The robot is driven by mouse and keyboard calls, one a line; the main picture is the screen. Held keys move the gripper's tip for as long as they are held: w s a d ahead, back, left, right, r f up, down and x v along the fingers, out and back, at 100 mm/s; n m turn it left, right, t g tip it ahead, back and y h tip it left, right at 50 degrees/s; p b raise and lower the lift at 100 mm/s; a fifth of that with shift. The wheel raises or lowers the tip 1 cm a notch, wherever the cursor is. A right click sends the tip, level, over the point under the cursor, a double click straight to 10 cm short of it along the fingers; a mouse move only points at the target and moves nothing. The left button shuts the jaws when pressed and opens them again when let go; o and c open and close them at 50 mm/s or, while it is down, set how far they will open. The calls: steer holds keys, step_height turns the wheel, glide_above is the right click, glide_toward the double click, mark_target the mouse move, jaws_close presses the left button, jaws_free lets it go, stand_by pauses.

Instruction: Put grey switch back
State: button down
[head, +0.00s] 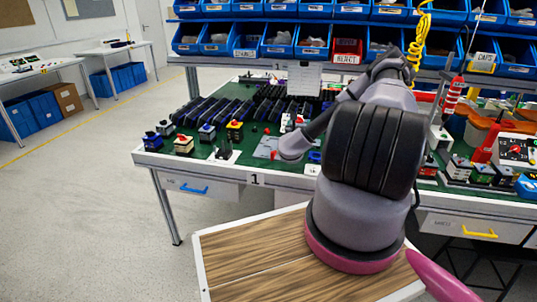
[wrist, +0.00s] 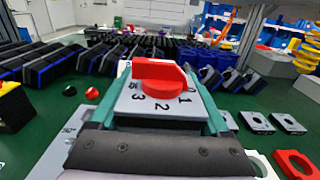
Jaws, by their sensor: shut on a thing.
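The grey switch (wrist: 150,108) fills the middle of the wrist view. It has a grey square face with printed numbers and a red knob (wrist: 158,72) on top. My gripper (wrist: 160,100) is shut on it, with a teal finger pressed along its left and right sides. The switch's lower body is hidden behind the dark padded part of my gripper. In the head view my arm covers much of the bench, and I cannot clearly make out the gripper or the switch there.
Rows of dark blocks (wrist: 30,62) stand behind on the green bench top (head: 260,106). Grey plates with holes (wrist: 256,122) and a red plate (wrist: 296,165) lie to the right. A grey panel (wrist: 38,160) lies at lower left. Small switches (head: 184,143) stand at the bench's left front.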

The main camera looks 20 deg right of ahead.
step_height(320, 180, down, 10)
steer(key=shift+r, duration=0.1)
stand_by(0.4)
steer(key=shift+f, duration=0.2)
jaws_free()
